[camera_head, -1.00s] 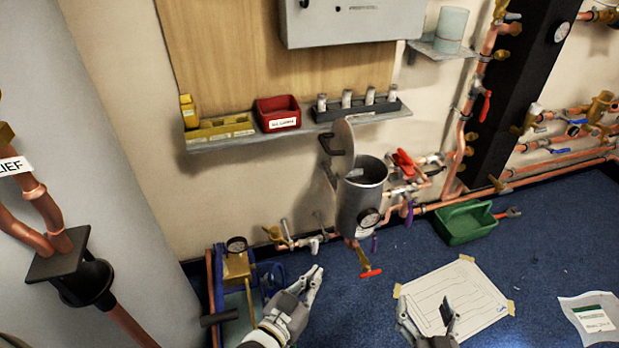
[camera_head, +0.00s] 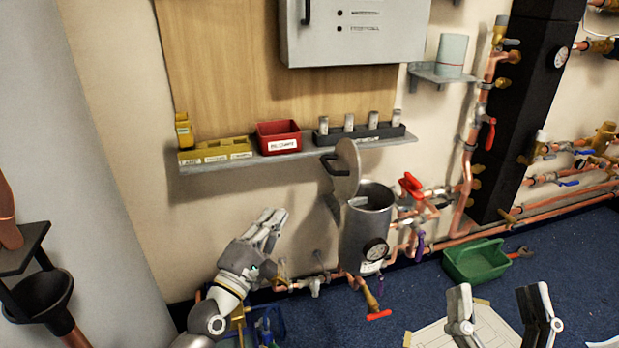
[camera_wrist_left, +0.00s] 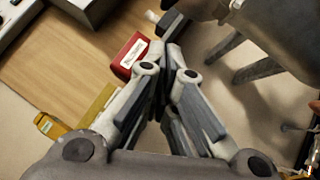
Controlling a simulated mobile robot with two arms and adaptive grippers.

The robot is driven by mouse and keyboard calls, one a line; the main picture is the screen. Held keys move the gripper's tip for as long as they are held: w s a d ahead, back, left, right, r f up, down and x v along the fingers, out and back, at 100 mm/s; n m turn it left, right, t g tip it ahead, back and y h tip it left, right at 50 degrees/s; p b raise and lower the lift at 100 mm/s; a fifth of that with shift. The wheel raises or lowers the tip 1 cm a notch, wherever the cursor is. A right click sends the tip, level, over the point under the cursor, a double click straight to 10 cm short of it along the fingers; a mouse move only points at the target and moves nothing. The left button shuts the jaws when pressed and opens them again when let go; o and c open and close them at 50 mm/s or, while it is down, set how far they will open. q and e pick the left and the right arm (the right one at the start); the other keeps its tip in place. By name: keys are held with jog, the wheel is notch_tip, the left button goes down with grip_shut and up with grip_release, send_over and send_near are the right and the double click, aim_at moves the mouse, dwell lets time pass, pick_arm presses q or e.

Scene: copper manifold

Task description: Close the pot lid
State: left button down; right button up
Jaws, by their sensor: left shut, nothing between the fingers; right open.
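The grey metal pot (camera_head: 366,225) is mounted at the wall with a round gauge on its front. Its lid (camera_head: 346,170) stands upright, hinged open at the pot's left side, with a dark handle (camera_head: 329,163) facing left. My left gripper (camera_head: 277,217) is shut and empty, to the left of the pot and below the lid, apart from both. In the left wrist view its fingers (camera_wrist_left: 168,62) are together, and grey metal parts that look like the pot and lid (camera_wrist_left: 262,35) show at the upper right. My right gripper (camera_head: 503,300) is open and empty at the lower right, away from the pot.
A shelf (camera_head: 225,164) above left holds yellow bins (camera_head: 215,150), a red bin (camera_head: 279,137) and a dark rack of cylinders (camera_head: 359,135). Copper pipes and a red-handled valve (camera_head: 411,186) crowd the pot's right side. A green tray (camera_head: 477,261) lies on the floor.

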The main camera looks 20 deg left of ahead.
pick_arm(q)
jog(key=d+p+x, duration=0.1)
jog(key=d+x, duration=0.1)
jog(key=x, duration=1)
jog(key=shift+d+r+p, duration=0.35)
jog(key=shift+r, duration=0.1)
pick_arm(e)
notch_tip(320, 180, down, 7)
jog(key=w+g+h, duration=0.1)
jog(key=w+g, duration=0.1)
jog(key=g, duration=0.2)
jog(key=shift+w+d+g+h, duration=0.15)
jog(key=shift+d+g+h, duration=0.05)
jog(key=shift+g+h, duration=0.1)
jog(key=shift+f, duration=0.15)
